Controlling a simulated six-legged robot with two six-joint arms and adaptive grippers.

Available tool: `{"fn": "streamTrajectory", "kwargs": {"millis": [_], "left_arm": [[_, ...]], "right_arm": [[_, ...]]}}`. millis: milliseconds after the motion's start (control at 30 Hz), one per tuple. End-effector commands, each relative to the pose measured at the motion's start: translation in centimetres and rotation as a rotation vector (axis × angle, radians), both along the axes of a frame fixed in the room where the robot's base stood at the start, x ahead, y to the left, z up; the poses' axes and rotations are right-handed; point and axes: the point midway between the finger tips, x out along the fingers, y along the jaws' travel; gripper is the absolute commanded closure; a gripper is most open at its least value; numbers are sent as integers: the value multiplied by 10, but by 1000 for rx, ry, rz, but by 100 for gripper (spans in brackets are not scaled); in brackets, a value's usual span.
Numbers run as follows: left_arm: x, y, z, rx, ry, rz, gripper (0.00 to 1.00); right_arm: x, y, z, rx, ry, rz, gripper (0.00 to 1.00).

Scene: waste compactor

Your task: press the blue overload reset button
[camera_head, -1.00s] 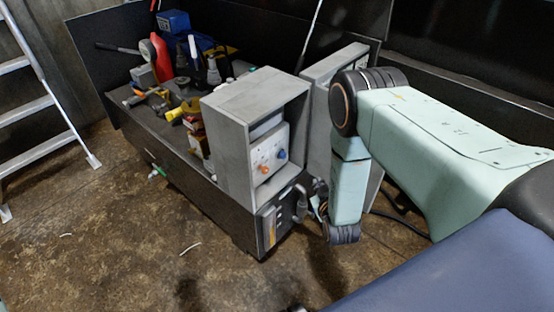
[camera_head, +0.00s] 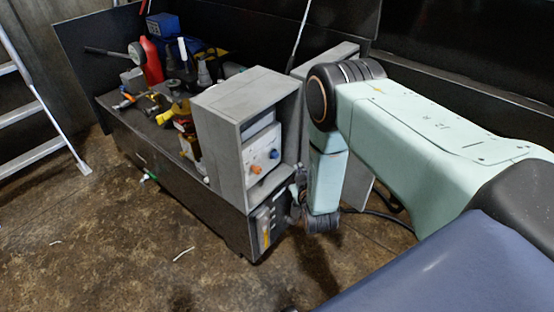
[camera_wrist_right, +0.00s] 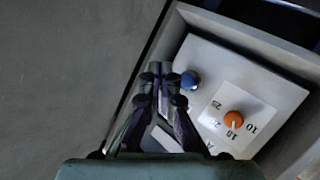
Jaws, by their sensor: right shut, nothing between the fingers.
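The blue button (camera_head: 274,154) is a small round knob on the white panel (camera_head: 262,150) inside an open grey box. It also shows in the right wrist view (camera_wrist_right: 190,80), up and left of an orange dial (camera_wrist_right: 233,120) with numbers around it. My right gripper (camera_wrist_right: 160,75) is shut and empty. In the wrist view its fingertips lie just left of the blue button, and I see no clear contact. In the head view my right gripper (camera_head: 297,194) is small and partly hidden by my forearm, low beside the box. My left gripper is out of view.
The grey box (camera_head: 221,136) stands on the end of a dark bench (camera_head: 178,192). Its side walls frame the panel. Tools and a red bottle (camera_head: 152,62) crowd the bench behind. A grey door panel (camera_head: 357,185) stands behind my arm. The floor in front is mostly clear.

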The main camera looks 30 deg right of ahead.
Motion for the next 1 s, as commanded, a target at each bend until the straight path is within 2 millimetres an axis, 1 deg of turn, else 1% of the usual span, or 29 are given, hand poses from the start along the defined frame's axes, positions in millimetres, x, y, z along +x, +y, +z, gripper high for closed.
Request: {"fn": "streamTrajectory", "kwargs": {"millis": [33,200,400,600,1000], "left_arm": [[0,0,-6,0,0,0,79],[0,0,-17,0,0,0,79],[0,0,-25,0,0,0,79],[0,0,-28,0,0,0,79],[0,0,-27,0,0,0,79]], "right_arm": [[7,4,-2,0,-2,2,100],[26,12,-2,0,-3,3,100],[42,18,-1,0,-1,1,100],[48,21,0,0,1,1,100],[49,21,0,0,1,1,100]]}}
